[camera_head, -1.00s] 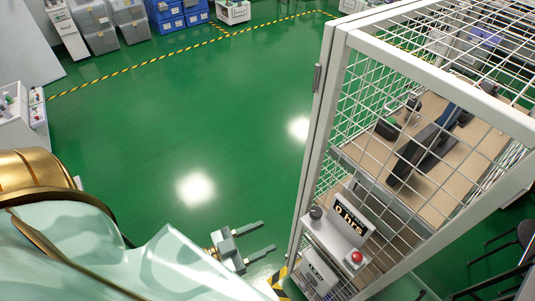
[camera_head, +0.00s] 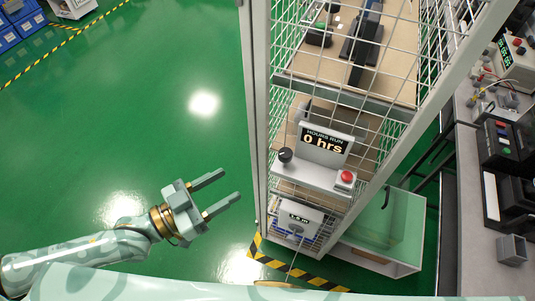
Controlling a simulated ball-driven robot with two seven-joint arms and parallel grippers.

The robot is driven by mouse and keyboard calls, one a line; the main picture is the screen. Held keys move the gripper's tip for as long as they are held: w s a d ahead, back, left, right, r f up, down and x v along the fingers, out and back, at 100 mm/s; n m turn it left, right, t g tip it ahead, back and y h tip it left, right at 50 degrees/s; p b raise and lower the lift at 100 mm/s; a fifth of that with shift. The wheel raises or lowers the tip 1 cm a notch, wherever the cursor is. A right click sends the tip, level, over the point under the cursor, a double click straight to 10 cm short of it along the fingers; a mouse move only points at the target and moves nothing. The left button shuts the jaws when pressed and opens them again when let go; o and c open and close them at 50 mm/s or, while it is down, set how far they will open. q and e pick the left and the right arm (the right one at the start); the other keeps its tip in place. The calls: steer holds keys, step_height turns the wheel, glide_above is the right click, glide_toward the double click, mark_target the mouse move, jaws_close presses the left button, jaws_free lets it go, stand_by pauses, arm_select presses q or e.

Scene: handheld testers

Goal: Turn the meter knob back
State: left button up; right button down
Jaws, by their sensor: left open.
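The meter (camera_head: 325,147) is a panel on the cage's near side with a display reading "HOURS RUN 0 hrs". Its small black knob (camera_head: 285,155) sits at the left end of the light grey shelf below the display. A red button (camera_head: 347,177) is at the shelf's right end. My left gripper (camera_head: 223,189) is open and empty, to the left of the cage and below the knob in the picture, apart from it. My right gripper is not in view.
The white mesh cage (camera_head: 257,100) encloses a bench with dark devices. A lower box (camera_head: 298,217) reads "1.5 m". A glass-sided tank (camera_head: 385,225) and a grey bench (camera_head: 470,230) with instruments stand at right.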

mark_target(280, 156)
arm_select(q)
steer(key=shift+m, duration=0.3)
steer(key=x, duration=1.7)
steer(key=shift+a+f+p, duration=0.1)
steer(key=shift+f+p, duration=0.25)
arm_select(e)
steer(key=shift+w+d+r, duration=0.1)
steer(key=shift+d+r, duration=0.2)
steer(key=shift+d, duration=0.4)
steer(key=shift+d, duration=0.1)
